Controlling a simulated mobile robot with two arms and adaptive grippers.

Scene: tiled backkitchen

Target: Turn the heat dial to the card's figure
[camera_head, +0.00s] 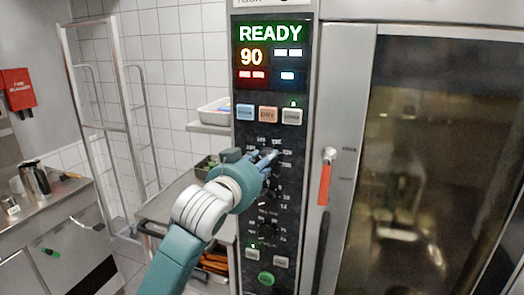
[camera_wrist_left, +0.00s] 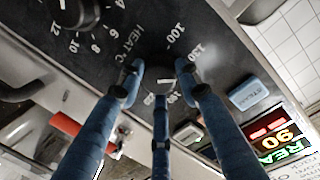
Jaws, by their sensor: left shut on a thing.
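The heat dial (camera_wrist_left: 160,67) is a dark round knob on the oven's black control panel (camera_head: 241,213), marked "HEAT °C" with 100 and 130 legible near it in the left wrist view. My left gripper (camera_head: 268,159) has its blue fingers closed around this dial; in the left wrist view the fingers (camera_wrist_left: 165,80) sit on several sides of it. The display (camera_head: 270,55) above shows "READY" and 90. My right gripper is not in view.
Below are further dials, one (camera_wrist_left: 75,12) with 6 to 12 around it, and a green button (camera_head: 266,278). Buttons (camera_head: 268,115) sit above the heat dial. The oven door's red handle (camera_head: 325,182) stands out close to the panel's right. A trolley (camera_head: 155,207) is behind my arm.

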